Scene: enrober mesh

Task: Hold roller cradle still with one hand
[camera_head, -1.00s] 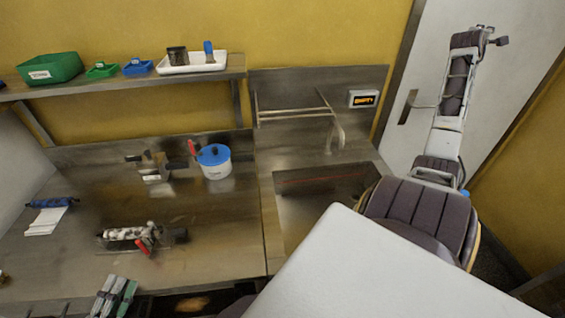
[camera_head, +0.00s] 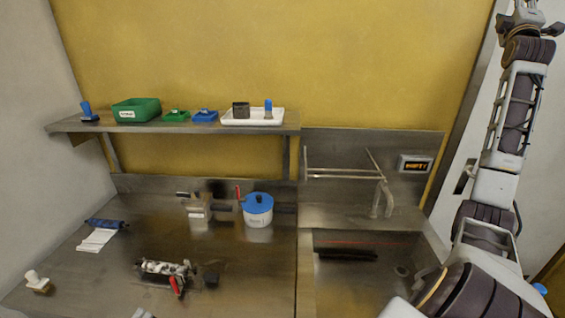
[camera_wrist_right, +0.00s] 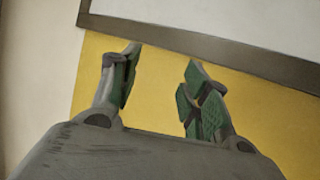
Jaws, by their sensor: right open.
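What looks like the roller cradle (camera_head: 163,268) is a low metal frame with pale rollers and a red handle (camera_head: 177,285). It sits on the steel worktop at the lower left in the head view, with a dark block at its right end. My right gripper (camera_head: 527,14) is raised at the top right of the head view, far from the cradle. In the right wrist view my right gripper (camera_wrist_right: 160,85) is open and empty, its green-padded fingers apart before a yellow wall. My left gripper is not in view.
A pot with a blue lid (camera_head: 258,208) and a metal device (camera_head: 197,207) stand behind the cradle. A blue roller with white sheet (camera_head: 101,232) lies left. A sink (camera_head: 375,262) is at the right. The shelf (camera_head: 180,125) above holds trays and a green bin (camera_head: 136,110).

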